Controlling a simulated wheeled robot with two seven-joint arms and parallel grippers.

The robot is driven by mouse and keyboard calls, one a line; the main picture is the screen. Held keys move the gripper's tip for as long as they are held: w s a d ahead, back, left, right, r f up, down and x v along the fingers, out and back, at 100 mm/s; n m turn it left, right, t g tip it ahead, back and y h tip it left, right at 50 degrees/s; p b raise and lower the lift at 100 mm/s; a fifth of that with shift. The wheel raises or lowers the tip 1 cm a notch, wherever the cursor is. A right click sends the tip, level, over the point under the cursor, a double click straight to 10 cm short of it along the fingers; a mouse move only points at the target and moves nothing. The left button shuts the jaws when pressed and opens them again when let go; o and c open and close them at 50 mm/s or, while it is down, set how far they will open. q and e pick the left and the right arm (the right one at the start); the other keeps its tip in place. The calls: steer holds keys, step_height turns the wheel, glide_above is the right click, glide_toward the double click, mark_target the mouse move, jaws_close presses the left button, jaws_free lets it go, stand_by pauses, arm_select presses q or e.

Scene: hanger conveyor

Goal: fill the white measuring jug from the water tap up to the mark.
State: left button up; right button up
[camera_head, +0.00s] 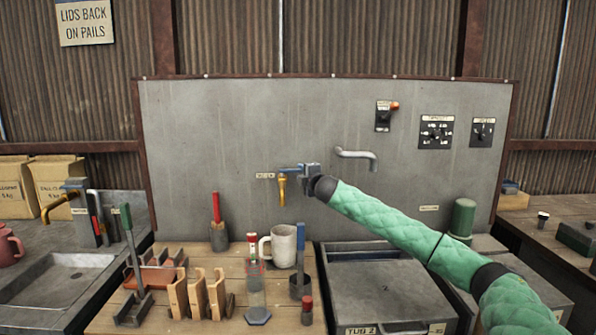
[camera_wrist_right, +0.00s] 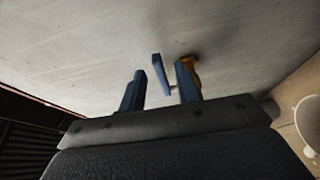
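A brass tap (camera_head: 282,187) comes out of the grey wall panel, and a small label beside it is too small to read. The white jug (camera_head: 284,246) stands upright on the wooden bench below the tap, its handle to the left. Its inside and mark cannot be made out. My right gripper (camera_head: 290,169) is at the top of the tap. In the right wrist view its two blue fingers (camera_wrist_right: 160,88) are apart, with a blue lever (camera_wrist_right: 160,74) in line with the gap and brass behind one finger. No water stream shows. My left gripper is not in view.
A sink (camera_head: 60,278) with another brass spout (camera_head: 57,205) is at the left. A bent grey pipe (camera_head: 356,155) sticks out right of the tap. A clear cylinder (camera_head: 256,291), wooden holders (camera_head: 197,293) and upright tools crowd the bench around the jug. A grey tub (camera_head: 385,290) is at the right.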

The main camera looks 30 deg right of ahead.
mark_target(299, 172)
steer(key=shift+w+d+p, duration=0.15)
steer(key=shift+w+p, duration=0.05)
steer(key=shift+w, duration=0.7)
steer(key=shift+w+d+p, duration=0.15)
steer(key=shift+w, duration=0.7)
jaws_close()
